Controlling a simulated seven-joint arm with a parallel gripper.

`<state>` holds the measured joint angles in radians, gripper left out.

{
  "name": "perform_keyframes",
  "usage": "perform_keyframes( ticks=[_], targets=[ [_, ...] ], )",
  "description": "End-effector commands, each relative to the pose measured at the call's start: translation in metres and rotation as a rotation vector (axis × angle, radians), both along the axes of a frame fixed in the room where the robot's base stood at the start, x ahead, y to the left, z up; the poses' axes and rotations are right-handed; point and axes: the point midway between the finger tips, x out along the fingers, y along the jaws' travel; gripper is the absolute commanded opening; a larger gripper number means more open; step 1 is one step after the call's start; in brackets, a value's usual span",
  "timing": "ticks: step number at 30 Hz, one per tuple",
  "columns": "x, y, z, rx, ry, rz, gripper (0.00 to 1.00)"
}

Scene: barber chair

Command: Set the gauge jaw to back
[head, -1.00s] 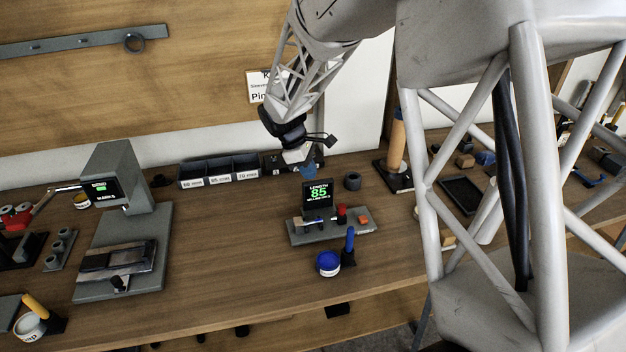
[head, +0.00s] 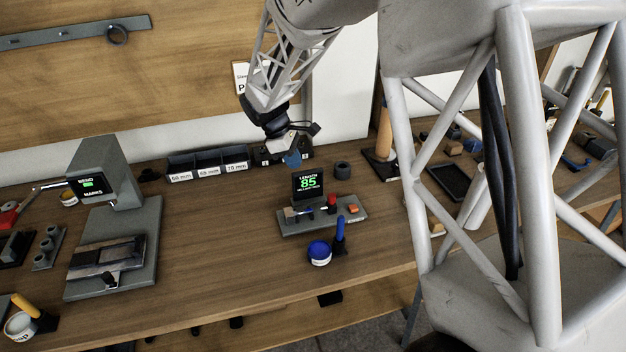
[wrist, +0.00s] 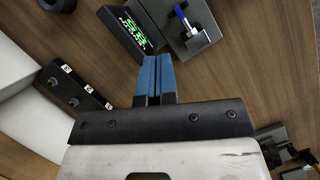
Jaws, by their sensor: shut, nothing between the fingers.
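The length gauge stands on the bench; its grey base (head: 350,217) carries a dark display (head: 308,185) with green digits reading 85. My gripper (head: 292,160) is shut and empty, with blue fingertips behind and above the display. In the wrist view the closed fingers (wrist: 157,76) lie beside the display (wrist: 136,32); a blue-tipped part (wrist: 190,24) shows beyond.
A blue-lidded tub (head: 319,252) and an upright blue-handled tool (head: 340,236) stand in front of the gauge. Labelled bins (head: 207,164) line the back wall. A bending machine (head: 105,205) stands left, with bare bench between.

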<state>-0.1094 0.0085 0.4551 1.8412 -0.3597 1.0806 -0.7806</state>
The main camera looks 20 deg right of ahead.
Motion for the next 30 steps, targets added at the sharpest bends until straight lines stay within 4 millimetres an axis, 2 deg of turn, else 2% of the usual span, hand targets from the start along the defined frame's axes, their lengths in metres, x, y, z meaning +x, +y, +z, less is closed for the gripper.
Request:
perform_keyframes(
  ticks=[5, 11, 26, 30],
  targets=[
    [-0.001, -0.002, -0.007, 0.0, 0.001, 0.0, 0.0],
    [-0.005, -0.009, -0.024, 0.0, 0.001, 0.0, 0.0],
    [-0.017, -0.034, -0.094, 0.0, 0.002, -0.001, 0.0],
    [-0.025, -0.049, -0.092, 0.0, 0.0, -0.001, 0.0]
  ],
)
